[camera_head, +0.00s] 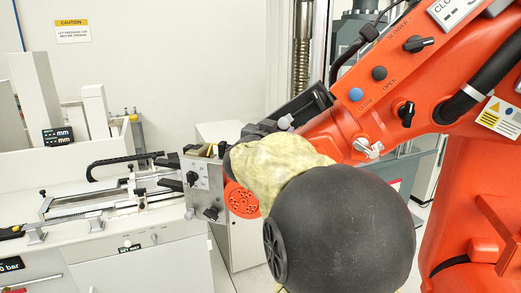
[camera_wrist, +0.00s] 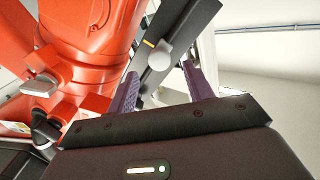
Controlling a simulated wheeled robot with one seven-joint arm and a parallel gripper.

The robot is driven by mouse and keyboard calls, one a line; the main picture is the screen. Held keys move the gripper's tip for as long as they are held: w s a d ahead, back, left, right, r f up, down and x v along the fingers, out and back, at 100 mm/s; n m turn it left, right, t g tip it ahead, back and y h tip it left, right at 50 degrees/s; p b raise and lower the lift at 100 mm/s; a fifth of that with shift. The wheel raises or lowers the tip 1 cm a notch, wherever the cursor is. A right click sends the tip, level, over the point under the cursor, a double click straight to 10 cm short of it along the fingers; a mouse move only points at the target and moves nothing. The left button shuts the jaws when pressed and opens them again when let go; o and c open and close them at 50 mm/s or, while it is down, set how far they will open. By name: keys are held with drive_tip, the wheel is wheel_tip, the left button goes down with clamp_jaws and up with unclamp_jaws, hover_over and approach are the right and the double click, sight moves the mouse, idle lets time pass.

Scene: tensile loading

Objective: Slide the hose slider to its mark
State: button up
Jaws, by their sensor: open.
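The hose slider appears to be the pale rounded knob (camera_wrist: 160,57) on a dark slanted rail (camera_wrist: 178,38) in the wrist view. A short yellow mark (camera_wrist: 150,43) crosses the rail just up and left of the knob. My gripper (camera_wrist: 159,71) is open, with one purple-grey finger on each side of the knob's lower end. I cannot tell whether either finger touches it. In the head view the pale knob (camera_head: 285,122) shows at the lower end of the dark rail (camera_head: 305,104), beside the orange machine. My arm hides much of the gripper there.
The large orange machine (camera_head: 340,120) with knobs and buttons stands close behind and right of the rail. A grey control box (camera_head: 205,183) with black knobs and a white bench (camera_head: 90,235) with a rail fixture are at left.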

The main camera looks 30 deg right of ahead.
drive_tip(key=b+v, duration=0.2)
drive_tip(key=v, duration=1.2)
drive_tip(key=shift+b, duration=0.4)
drive_tip(key=w+a+f+n+y, duration=0.2)
drive_tip(key=a+f+n+y, duration=0.15)
drive_tip(key=f, duration=0.35)
drive_tip(key=w+a+f+n+t+y, duration=0.1)
drive_tip(key=w+a+f+n+y, duration=0.15)
drive_tip(key=a+f+y, duration=0.4)
drive_tip(key=w+a+f+n+y, duration=0.2)
drive_tip(key=f+n+y, duration=0.15)
drive_tip(key=f, duration=0.55)
drive_tip(key=s+a+f+n+g+b, duration=0.1)
drive_tip(key=s+a+f+n+g, duration=0.1)
drive_tip(key=s+f+g, duration=0.7)
drive_tip(key=s+a+f+y, duration=0.1)
drive_tip(key=s+f, duration=0.5)
drive_tip(key=f, duration=0.2)
drive_tip(key=shift+s+f, duration=0.25)
drive_tip(key=shift+s, duration=0.1)
drive_tip(key=shift+n, duration=0.25)
